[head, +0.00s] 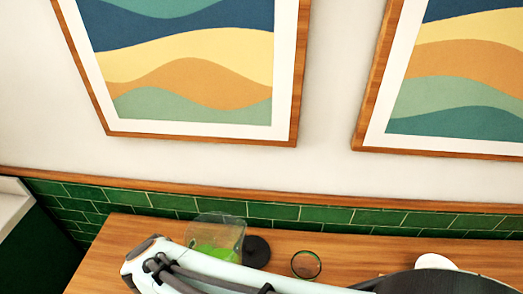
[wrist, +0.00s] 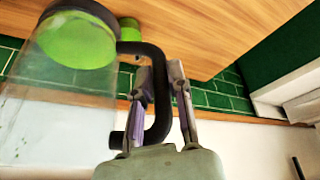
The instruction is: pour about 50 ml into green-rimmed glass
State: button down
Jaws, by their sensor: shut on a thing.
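A clear jug (wrist: 40,110) with a black handle (wrist: 159,105) and a black ring at one end fills the left of the wrist view. Bright green liquid (wrist: 75,40) shows inside that end. My gripper (wrist: 158,78) is shut on the handle, one finger on each side. In the head view, the clear jug (head: 216,232) with green liquid is over the counter behind my arm, its lower part hidden. The green-rimmed glass (head: 306,264) stands on the counter to its right, apart from it. My gripper is hidden in the head view.
The wooden counter (head: 115,240) runs along a green tiled wall (head: 290,212). A dark round piece (head: 257,251) sits just right of the jug. A white round item (head: 436,262) lies further right. A small green object (wrist: 130,30) shows beyond the handle in the wrist view.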

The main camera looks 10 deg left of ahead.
jog(key=d+f+m, duration=0.1)
jog(key=d+f, duration=0.2)
jog(key=f, duration=0.2)
jog(key=shift+w+d+f, duration=0.2)
jog(key=shift+w+d, duration=0.15)
jog(key=shift+d+r, duration=0.1)
jog(key=shift+d, duration=0.05)
dwell(0.4)
